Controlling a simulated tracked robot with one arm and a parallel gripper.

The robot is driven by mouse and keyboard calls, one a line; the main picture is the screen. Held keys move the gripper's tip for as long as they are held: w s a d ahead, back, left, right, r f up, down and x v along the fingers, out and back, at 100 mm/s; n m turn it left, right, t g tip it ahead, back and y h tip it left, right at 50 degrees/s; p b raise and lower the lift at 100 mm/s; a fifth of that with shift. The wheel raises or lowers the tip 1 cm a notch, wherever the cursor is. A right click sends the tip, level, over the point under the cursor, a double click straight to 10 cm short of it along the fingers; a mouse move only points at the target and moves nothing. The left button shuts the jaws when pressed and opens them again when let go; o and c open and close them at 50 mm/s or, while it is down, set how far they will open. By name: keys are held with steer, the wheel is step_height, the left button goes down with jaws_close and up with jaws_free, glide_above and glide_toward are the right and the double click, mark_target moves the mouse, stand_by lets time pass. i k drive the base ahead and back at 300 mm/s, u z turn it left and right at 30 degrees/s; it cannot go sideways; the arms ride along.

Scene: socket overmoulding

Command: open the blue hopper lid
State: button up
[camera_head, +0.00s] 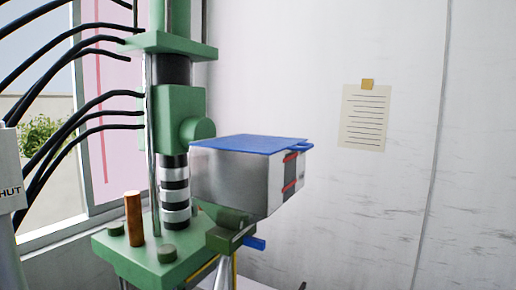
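The blue hopper lid (250,144) lies flat on top of the grey metal hopper (228,174), so it looks shut. A small blue tab (300,148) sticks out at the lid's right edge. The hopper's right face carries red-edged strips (290,172). My gripper is not in view, so nothing shows whether it is open or shut.
The green moulding machine (178,110) with its column and base plate (150,250) stands behind and left of the hopper. An orange-brown post (134,218) rises from the plate. Black hoses (100,98) run at left. A blue handle (255,243) sits below the hopper. Space right of it is clear.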

mark_target(269, 145)
steer(key=u, duration=0.15)
steer(key=i, duration=1)
steer(key=z, duration=0.1)
